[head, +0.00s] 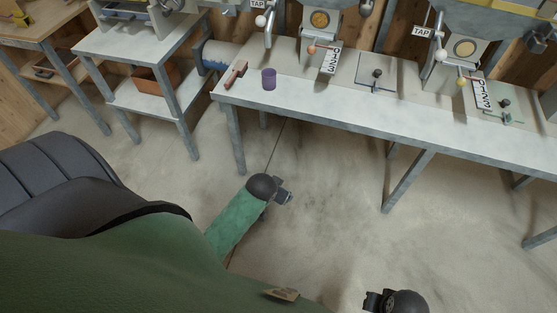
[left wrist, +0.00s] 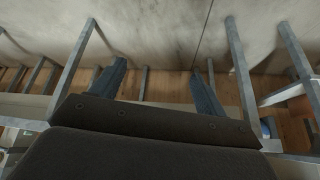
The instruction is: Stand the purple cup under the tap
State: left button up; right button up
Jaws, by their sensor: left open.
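The purple cup (head: 268,79) stands upright near the left end of the long pale table (head: 330,108), close to its front edge. A TAP sign (head: 258,4) and a lever with a white ball (head: 261,20) are above and behind it in the head view. A second TAP sign (head: 422,31) is farther right. My left gripper (head: 286,196) is below and in front of the table, well apart from the cup. In the left wrist view its two fingers (left wrist: 157,85) are spread with nothing between them. My right gripper (head: 371,301) shows only partly at the bottom edge; its fingers are unclear.
A red-handled tool (head: 235,74) lies left of the cup. PRESS signs (head: 331,61) hang from the machines. A small two-level stand (head: 145,50) is at the left, with a gap before the long table. Table legs stand below; the concrete floor in front is clear.

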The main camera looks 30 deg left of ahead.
pick_arm(q)
jog(key=s+d+g, duration=0.2)
jog(key=s+d, duration=0.3)
jog(key=s, duration=0.3)
jog(key=s+d+m+g+h, duration=0.1)
jog(key=s+d+g, duration=0.1)
jog(key=s+d, duration=0.3)
jog(key=s, duration=0.4)
jog(key=shift+s+d+r+m, duration=0.25)
jog(key=shift+d+r+m, duration=0.05)
jog(key=shift+d, duration=0.05)
